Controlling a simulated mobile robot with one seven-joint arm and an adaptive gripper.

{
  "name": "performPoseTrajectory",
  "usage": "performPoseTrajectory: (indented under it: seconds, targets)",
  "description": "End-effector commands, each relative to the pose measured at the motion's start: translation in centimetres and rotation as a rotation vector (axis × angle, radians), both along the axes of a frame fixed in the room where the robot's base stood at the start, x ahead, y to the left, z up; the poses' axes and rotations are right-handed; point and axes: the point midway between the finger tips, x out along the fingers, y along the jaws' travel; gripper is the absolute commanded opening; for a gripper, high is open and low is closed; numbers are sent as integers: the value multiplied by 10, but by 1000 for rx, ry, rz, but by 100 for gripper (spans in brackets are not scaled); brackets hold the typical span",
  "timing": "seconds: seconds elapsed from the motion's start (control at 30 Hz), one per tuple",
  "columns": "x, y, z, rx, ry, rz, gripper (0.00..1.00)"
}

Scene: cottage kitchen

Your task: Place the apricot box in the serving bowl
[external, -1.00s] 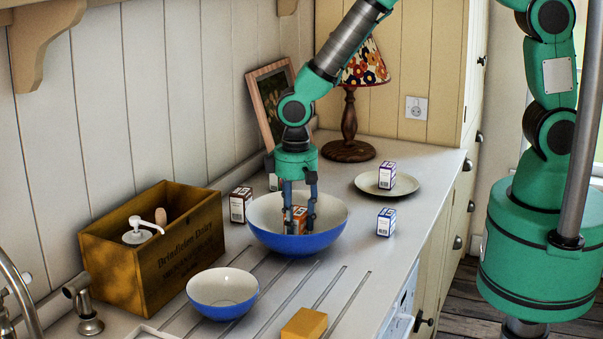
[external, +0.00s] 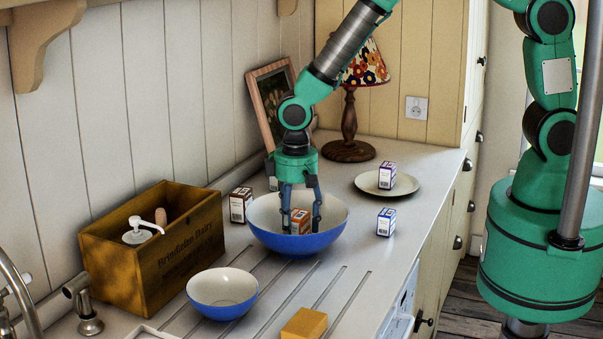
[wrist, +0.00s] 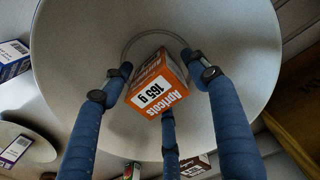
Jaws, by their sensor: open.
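The apricot box (external: 300,222), orange and white, is inside the large blue-and-white serving bowl (external: 262,239). In the wrist view the apricot box (wrist: 158,84) shows its "Apricots 165 g" label and sits tilted in the picture, over the pale inside of the bowl (wrist: 235,50). My gripper (external: 302,225) points down into the bowl, its fingers spread on either side of the box. In the wrist view the blue fingers of my gripper (wrist: 160,90) stand around the box, with gaps at the sides. The underside of the box is hidden.
A small blue bowl (external: 222,294) and a yellow block (external: 304,324) stand in front. A dark box (external: 240,205) is left of the serving bowl, beside a wooden crate (external: 150,262). A blue box (external: 386,222) and a plate (external: 409,187) with a purple box (external: 387,175) are right.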

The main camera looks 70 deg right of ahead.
Motion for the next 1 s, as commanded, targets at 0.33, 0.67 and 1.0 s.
performPoseTrajectory:
  seconds: [0.33,0.67,1.0]
  targets:
    - [0,0,28,1,-2,0,59]
    - [0,0,82,1,-2,0,59]
    - [0,0,118,0,0,0,59]
